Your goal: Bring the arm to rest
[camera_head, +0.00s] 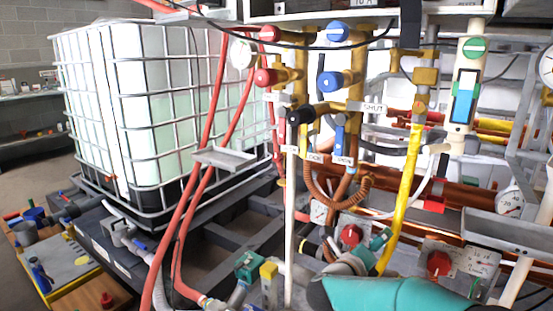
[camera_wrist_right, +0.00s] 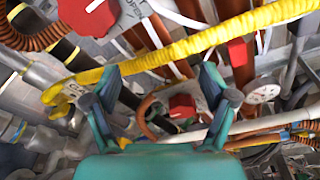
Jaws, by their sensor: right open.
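In the right wrist view my right gripper (camera_wrist_right: 160,95) is open, its two teal fingers spread apart with nothing held between them. A yellow corrugated hose (camera_wrist_right: 190,45) runs across the picture just beyond the fingertips; I cannot tell whether they touch it. A red valve knob (camera_wrist_right: 182,105) shows through the gap between the fingers. In the head view my teal right arm (camera_head: 400,294) shows at the bottom right, below the yellow hose (camera_head: 405,190); its fingertips are hard to make out there. My left gripper is not in view.
A caged white tank (camera_head: 150,110) stands at the left. Copper pipes, red hoses (camera_head: 200,190), red-handled and blue-handled valves (camera_head: 330,82) and a gauge (camera_head: 510,201) crowd the middle and right. A large red knob (camera_wrist_right: 88,12) is near the right gripper. Floor shows at far left.

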